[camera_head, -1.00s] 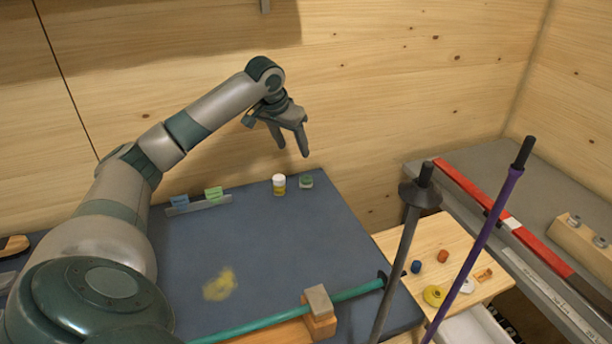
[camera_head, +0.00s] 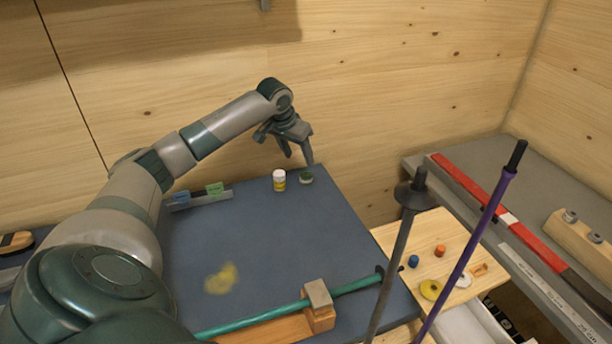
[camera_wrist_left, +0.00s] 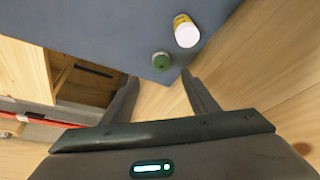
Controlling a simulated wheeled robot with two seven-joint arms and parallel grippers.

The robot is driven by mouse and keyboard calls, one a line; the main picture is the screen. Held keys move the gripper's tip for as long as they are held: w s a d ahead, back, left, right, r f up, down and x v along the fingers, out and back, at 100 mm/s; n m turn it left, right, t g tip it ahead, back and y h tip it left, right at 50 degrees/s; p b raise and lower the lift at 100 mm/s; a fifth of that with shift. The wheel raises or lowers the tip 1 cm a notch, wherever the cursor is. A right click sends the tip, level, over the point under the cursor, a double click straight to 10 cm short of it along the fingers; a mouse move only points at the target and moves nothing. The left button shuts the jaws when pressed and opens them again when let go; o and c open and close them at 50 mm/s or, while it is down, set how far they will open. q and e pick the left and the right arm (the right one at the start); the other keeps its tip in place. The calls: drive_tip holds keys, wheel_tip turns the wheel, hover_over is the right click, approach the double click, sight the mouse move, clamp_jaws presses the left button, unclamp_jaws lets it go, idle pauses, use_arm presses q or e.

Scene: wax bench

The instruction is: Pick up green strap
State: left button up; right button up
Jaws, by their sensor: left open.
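The green strap (camera_head: 306,177) appears as a small, round, dark green roll near the far right corner of the blue-grey mat (camera_head: 265,235). It also shows in the left wrist view (camera_wrist_left: 161,62), just beyond the fingertips and between their lines. My left gripper (camera_head: 300,159) is open and empty, pointing down above the strap and apart from it. Its two fingers (camera_wrist_left: 159,77) are spread in the left wrist view. My right gripper is not in view.
A white-capped yellow jar (camera_head: 279,180) stands close left of the strap. A rack (camera_head: 203,199) with blue and green blocks is farther left. A teal pole (camera_head: 255,319) rests in a wooden clamp (camera_head: 319,306) in front. The wooden wall rises behind the mat.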

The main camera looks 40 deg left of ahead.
use_arm(q)
drive_tip(key=p, duration=0.1)
hover_over(305, 174)
drive_tip(key=s, duration=0.3)
drive_tip(key=shift+w+d+f, duration=0.1)
drive_tip(key=shift+d+f, duration=0.1)
drive_tip(key=shift+f, duration=1.05)
drive_tip(key=shift+w+d+f, duration=0.1)
drive_tip(key=shift+d+f, duration=0.1)
drive_tip(key=shift+f, duration=1)
drive_tip(key=shift+w+f+p, duration=0.15)
drive_tip(key=shift+f+p, duration=0.1)
drive_tip(key=shift+p, duration=0.1)
drive_tip(key=p+x, duration=0.1)
drive_tip(key=x, duration=0.2)
drive_tip(key=shift+w+a+f+p, duration=0.15)
drive_tip(key=shift+f+p, duration=0.15)
drive_tip(key=shift+p, duration=0.05)
drive_tip(key=shift+w+f, duration=0.15)
drive_tip(key=shift+f, duration=0.3)
drive_tip(key=c, duration=1.1)
